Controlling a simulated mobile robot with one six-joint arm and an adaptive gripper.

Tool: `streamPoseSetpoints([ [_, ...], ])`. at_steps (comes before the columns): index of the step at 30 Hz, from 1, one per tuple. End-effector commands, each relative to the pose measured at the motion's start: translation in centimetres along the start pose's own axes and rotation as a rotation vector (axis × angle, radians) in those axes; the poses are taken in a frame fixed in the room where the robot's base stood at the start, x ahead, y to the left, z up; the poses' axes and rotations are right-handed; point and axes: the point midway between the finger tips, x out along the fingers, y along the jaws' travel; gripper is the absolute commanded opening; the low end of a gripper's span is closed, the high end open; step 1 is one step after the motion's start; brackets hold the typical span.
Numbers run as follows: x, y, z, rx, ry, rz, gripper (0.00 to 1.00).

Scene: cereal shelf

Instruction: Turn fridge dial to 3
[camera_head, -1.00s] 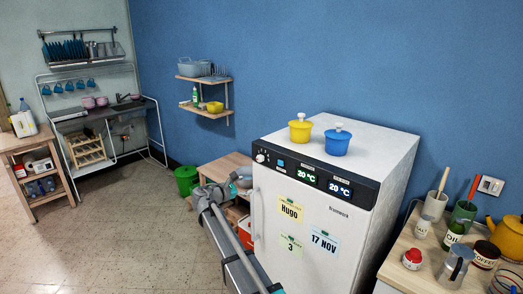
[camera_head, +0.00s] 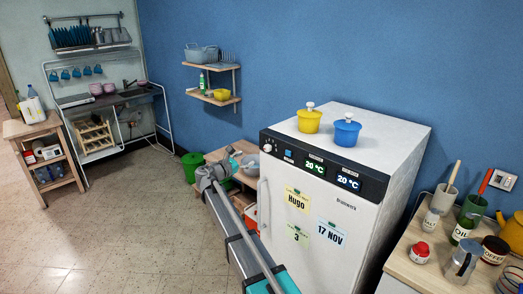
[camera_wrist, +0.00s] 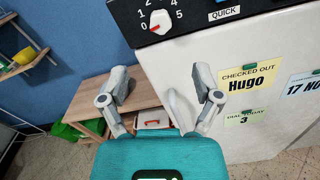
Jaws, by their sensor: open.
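The fridge dial (camera_wrist: 160,21) is a round white knob on the black panel at the top of the wrist view. The numbers 0, 1, 2, 4 and 5 show around it, and its red mark points lower left, near 0. In the head view the dial (camera_head: 267,147) is small, at the panel's left end. My gripper (camera_wrist: 163,84) is open and empty, its two grey fingers spread apart below the dial and not touching it. In the head view my gripper is just left of the white fridge (camera_head: 340,250), partly hidden by my arm.
A yellow pot (camera_head: 309,120) and a blue pot (camera_head: 346,133) stand on the fridge. A wooden bench (camera_wrist: 88,104) is beside the fridge. A cluttered counter (camera_head: 425,270) stands at right.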

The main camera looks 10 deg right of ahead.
Motion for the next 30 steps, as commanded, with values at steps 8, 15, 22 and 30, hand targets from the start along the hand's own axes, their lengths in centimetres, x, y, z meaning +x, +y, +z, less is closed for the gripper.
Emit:
streamPoseSetpoints([
  [8,4.2,-0.1,0.0,0.000,-0.001,-0.005,0.82],
  [15,8.0,-0.1,0.0,0.000,-0.001,-0.005,0.82],
  [22,10.9,-0.1,0.0,0.000,-0.001,-0.005,0.82],
  [30,12.4,-0.2,0.1,0.000,-0.001,-0.004,0.82],
])
